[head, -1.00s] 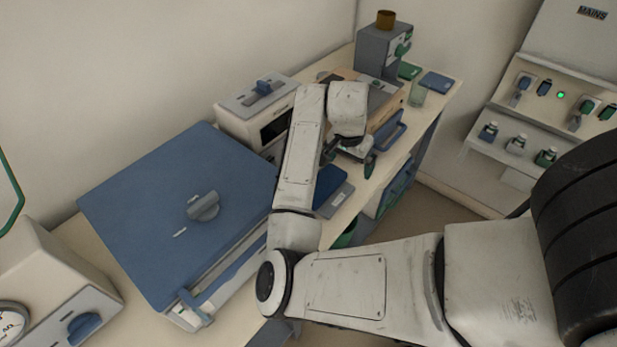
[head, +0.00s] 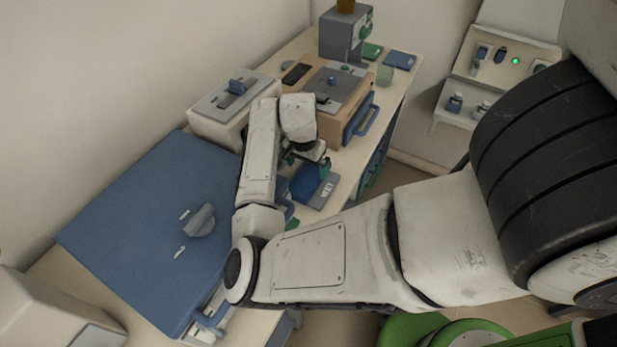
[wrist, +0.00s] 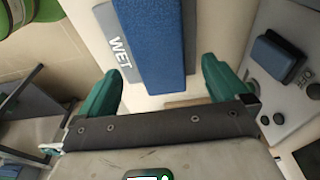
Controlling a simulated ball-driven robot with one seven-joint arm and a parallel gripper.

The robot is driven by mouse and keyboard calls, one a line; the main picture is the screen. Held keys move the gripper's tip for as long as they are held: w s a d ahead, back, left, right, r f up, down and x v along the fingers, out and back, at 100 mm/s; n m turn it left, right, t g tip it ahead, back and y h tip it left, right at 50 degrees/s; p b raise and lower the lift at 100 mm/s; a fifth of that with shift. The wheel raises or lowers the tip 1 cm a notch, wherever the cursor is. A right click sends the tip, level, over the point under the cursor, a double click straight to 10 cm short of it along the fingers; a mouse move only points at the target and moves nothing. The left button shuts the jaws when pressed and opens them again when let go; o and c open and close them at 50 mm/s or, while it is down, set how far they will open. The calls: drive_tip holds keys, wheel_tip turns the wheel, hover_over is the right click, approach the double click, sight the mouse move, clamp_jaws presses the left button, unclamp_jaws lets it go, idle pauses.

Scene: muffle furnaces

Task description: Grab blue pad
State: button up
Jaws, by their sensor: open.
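A blue pad (head: 308,180) lies on a grey holder (head: 327,192) with a white label, on the bench between the big blue-lidded unit and the wooden-sided box. In the wrist view the blue pad (wrist: 150,40) is a long textured strip on the grey holder (wrist: 112,28), which is marked WET. My gripper (head: 307,161) hangs above the pad's far end in the head view. In the wrist view my gripper (wrist: 160,72) is open, its green fingers apart on either side of the pad's near end, with nothing between them gripped.
The blue-lidded unit (head: 140,220) stands left of my arm, and a white box with a blue knob (head: 235,100) behind it. The wooden-sided box (head: 320,110) has a blue handle (head: 362,122). Another flat blue pad (head: 400,60) and a green one (head: 373,50) lie at the back.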

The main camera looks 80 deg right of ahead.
sight(309, 176)
drive_tip(key=shift+s+d+f, duration=0.1)
drive_tip(key=shift+d+f, duration=0.05)
drive_tip(key=shift+f, duration=0.95)
drive_tip(key=shift+s+d+f, duration=0.1)
drive_tip(key=shift+d+f, duration=0.05)
drive_tip(key=shift+f, duration=0.95)
drive_tip(key=c, duration=1.1)
